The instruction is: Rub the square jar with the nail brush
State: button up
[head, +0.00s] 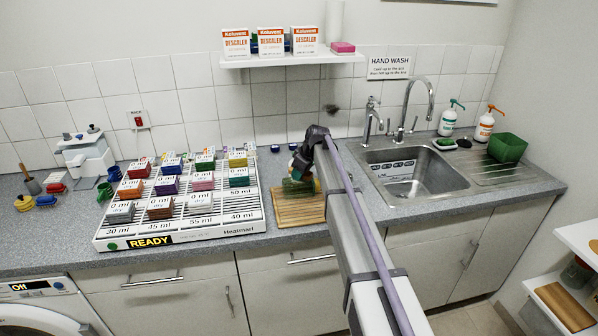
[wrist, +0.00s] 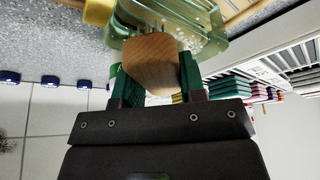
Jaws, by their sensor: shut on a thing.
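The square jar (head: 297,187) is green and see-through and rests on a slatted wooden board (head: 300,212) on the counter. In the wrist view the jar (wrist: 205,28) shows at the top, with a yellow part (wrist: 98,11) at its left end; it seems to lie on its side. My gripper (wrist: 155,80) has green fingers shut on the nail brush (wrist: 152,60), of which a plain wooden body shows. In the head view my gripper (head: 304,168) is at the jar, and my arm hides part of this area.
A white rack (head: 180,232) of labelled coloured blocks stands close on the left. The sink (head: 415,172) is on the right, with a green tub (head: 507,148) on its drainer. Small dark blue items (wrist: 48,80) stand near the wall. A shelf (head: 290,60) of boxes hangs above.

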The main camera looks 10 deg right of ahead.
aim_at(300, 183)
jog(key=shift+s+d, duration=0.1)
jog(key=shift+s, duration=1.55)
jog(key=shift+w, duration=2.15)
notch_tip(300, 183, up, 6)
jog(key=p, duration=0.6)
notch_tip(300, 183, up, 3)
jog(key=p, duration=0.3)
jog(key=shift+r, duration=0.15)
jog(key=shift+f, duration=0.2)
